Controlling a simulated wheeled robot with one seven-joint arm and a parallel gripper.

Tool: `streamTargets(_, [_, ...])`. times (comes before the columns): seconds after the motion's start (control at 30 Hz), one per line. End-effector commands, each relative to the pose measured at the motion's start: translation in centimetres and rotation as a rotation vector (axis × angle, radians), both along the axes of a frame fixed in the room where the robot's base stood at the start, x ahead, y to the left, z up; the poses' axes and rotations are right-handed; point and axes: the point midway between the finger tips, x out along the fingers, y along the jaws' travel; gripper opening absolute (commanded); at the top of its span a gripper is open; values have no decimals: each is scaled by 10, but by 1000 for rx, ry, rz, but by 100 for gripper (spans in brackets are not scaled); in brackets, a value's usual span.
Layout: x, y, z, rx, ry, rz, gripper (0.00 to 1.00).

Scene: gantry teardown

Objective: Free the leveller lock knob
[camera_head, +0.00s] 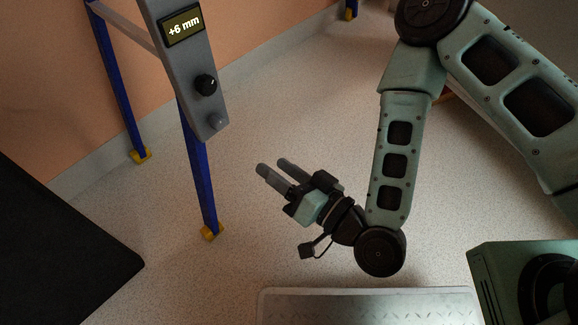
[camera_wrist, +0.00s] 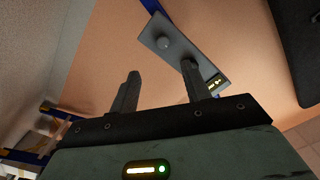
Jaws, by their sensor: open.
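A grey panel (camera_head: 178,60) on a blue-legged frame stands at the upper left of the head view. It carries a lit display (camera_head: 183,25) reading "+6 mm", a black knob (camera_head: 205,84) with a pale mark, and a smaller grey knob (camera_head: 217,121) near its lower end. I cannot tell from labels which is the lock knob. My gripper (camera_head: 272,166) is open and empty, below and right of the panel, apart from it. In the wrist view the panel (camera_wrist: 180,48) lies beyond the fingers, with the grey knob (camera_wrist: 163,43) clear; a finger hides the black knob's area.
Blue legs (camera_head: 198,165) with yellow feet (camera_head: 212,231) stand below the panel. A dark slab (camera_head: 60,245) lies at the left, and a grey metal plate (camera_head: 370,306) at the bottom. An orange wall (camera_head: 250,30) is behind. Speckled floor between panel and gripper is clear.

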Motion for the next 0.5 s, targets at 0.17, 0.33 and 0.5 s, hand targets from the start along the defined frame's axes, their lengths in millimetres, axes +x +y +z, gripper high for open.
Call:
streamTargets(0.17, [-6, -8, 1, -1, 9, -2, 47])
streamTargets(0.33, [-11, -12, 4, 8, 1, -5, 47])
streamTargets(0.5, [-13, -14, 5, 12, -5, -7, 47])
